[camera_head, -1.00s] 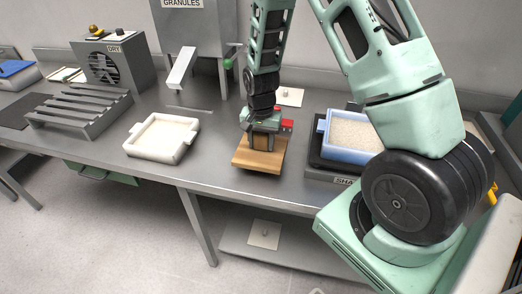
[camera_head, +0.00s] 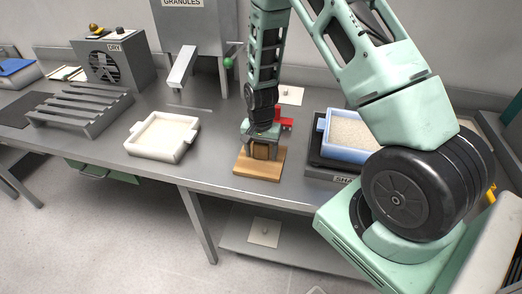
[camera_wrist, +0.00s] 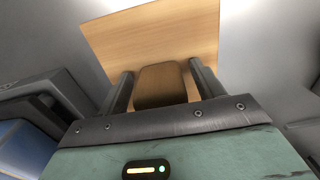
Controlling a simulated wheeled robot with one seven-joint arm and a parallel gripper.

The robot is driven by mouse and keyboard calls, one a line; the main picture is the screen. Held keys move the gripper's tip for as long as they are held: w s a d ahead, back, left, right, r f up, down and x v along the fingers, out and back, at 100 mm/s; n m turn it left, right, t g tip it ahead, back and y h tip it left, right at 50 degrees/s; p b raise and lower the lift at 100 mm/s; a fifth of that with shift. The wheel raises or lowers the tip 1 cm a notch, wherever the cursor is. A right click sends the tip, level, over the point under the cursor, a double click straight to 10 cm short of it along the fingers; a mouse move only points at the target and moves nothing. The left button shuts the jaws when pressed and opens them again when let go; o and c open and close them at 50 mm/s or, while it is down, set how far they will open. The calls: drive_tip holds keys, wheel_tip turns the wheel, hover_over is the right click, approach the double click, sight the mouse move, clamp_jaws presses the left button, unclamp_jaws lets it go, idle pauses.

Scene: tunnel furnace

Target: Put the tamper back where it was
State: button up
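The tamper is a flat light-wood board (camera_head: 243,166) with a brown wooden block handle (camera_head: 261,152) on top. It is upright near the front edge of the steel bench, its board level and at or very close to the bench top. My gripper (camera_head: 261,150) is above it, pointing down, with one finger on each side of the handle. In the wrist view the handle (camera_wrist: 160,87) fills nearly all the room between the dark fingers (camera_wrist: 160,85), and the board (camera_wrist: 160,35) lies beyond. The fingers appear shut on the handle.
A white tray (camera_head: 136,151) stands to the left on the bench. A blue tray (camera_head: 349,154) of granules sits on the shaker (camera_head: 320,172) to the right. The granules hopper (camera_head: 200,40) is behind. Bare bench lies between white tray and tamper.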

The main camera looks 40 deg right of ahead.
wheel_tip(320, 180, up, 12)
drive_tip(key=shift+f+b, duration=0.2)
drive_tip(key=shift+b, duration=0.95)
drive_tip(key=shift+a+r, duration=0.2)
drive_tip(key=shift+r, duration=0.1)
drive_tip(key=s+a+r+n+y, duration=0.1)
drive_tip(key=s+a+r+n, duration=0.35)
drive_tip(key=a, duration=0.45)
drive_tip(key=s+a+r+n, duration=0.3)
drive_tip(key=s+a+n, duration=0.15)
drive_tip(key=a, duration=0.35)
drive_tip(key=s+a+r+n, duration=0.1)
drive_tip(key=s+a+n, duration=0.2)
drive_tip(key=s, duration=0.4)
drive_tip(key=s+a+r+n, duration=0.1)
drive_tip(key=s+a+n, duration=0.3)
drive_tip(key=s+n, duration=0.2)
drive_tip(key=shift+s+r, duration=0.25)
drive_tip(key=shift+s, duration=0.85)
